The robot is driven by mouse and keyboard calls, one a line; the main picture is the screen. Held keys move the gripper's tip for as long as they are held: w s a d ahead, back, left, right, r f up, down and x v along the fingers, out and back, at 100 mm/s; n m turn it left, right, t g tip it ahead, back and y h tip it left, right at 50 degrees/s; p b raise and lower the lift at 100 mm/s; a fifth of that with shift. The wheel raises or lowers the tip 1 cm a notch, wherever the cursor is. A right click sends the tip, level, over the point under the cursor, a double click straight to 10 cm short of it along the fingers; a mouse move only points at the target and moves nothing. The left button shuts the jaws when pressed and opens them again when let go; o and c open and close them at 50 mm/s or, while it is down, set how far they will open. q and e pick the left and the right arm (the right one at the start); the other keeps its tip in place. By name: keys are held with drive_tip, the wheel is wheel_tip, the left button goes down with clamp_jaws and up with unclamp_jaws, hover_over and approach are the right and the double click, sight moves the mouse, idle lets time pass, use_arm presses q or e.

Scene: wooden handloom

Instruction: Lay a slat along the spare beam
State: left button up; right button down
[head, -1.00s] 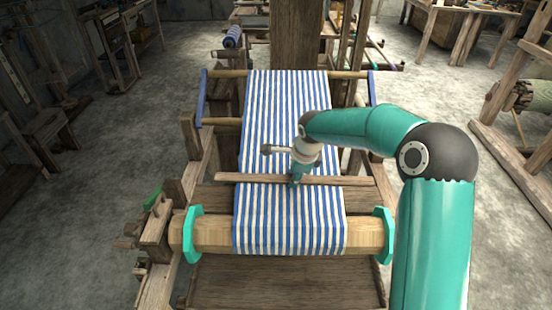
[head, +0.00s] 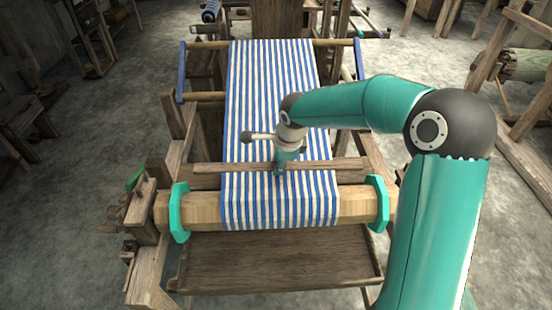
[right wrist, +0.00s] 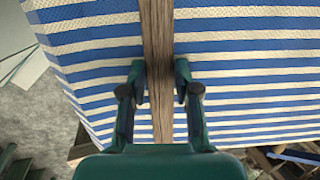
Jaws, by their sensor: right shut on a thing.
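My right gripper (head: 279,170) is shut on a long, thin brown wooden slat (head: 220,168), near the slat's middle. The slat lies crosswise over the blue-and-white striped cloth (head: 272,95), behind the pale round front beam (head: 205,209) and roughly parallel to it. I cannot tell whether it touches the cloth. In the right wrist view the fingers (right wrist: 160,74) stand on both sides of the slat (right wrist: 157,35), with the cloth behind. Which beam is the spare one is not clear. My left gripper is out of view.
The front beam has teal end discs (head: 180,212) and the cloth wraps over it. A wooden board (head: 270,258) lies below it. A rail with blue ends (head: 182,72) crosses the back. A greenish roller (head: 525,66) on a wooden frame stands at the right.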

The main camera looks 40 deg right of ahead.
sight(278, 196)
drive_tip(key=shift+s+a+f+b, duration=0.3)
drive_tip(key=shift+s+a+b, duration=0.05)
drive_tip(key=shift+s, duration=0.2)
drive_tip(key=shift+s+a+f+b, duration=0.25)
drive_tip(key=shift+s+a+b, duration=0.1)
drive_tip(key=shift+s, duration=0.2)
drive_tip(key=s+b, duration=0.1)
drive_tip(key=s+a+b, duration=0.1)
drive_tip(key=shift+a+f+b, duration=0.15)
drive_tip(key=shift+f+b, duration=0.15)
drive_tip(key=shift+f, duration=0.1)
drive_tip(key=shift+s+a+f+b, duration=0.1)
drive_tip(key=shift+s+a+b, duration=0.3)
drive_tip(key=shift+s, duration=0.2)
drive_tip(key=shift+s+a+f+b, duration=0.1)
drive_tip(key=shift+s+a+b, duration=0.15)
drive_tip(key=shift+s+b, duration=0.3)
drive_tip(key=c, duration=0.8)
unclamp_jaws()
drive_tip(key=shift+o, duration=0.2)
drive_tip(key=shift+r, duration=0.15)
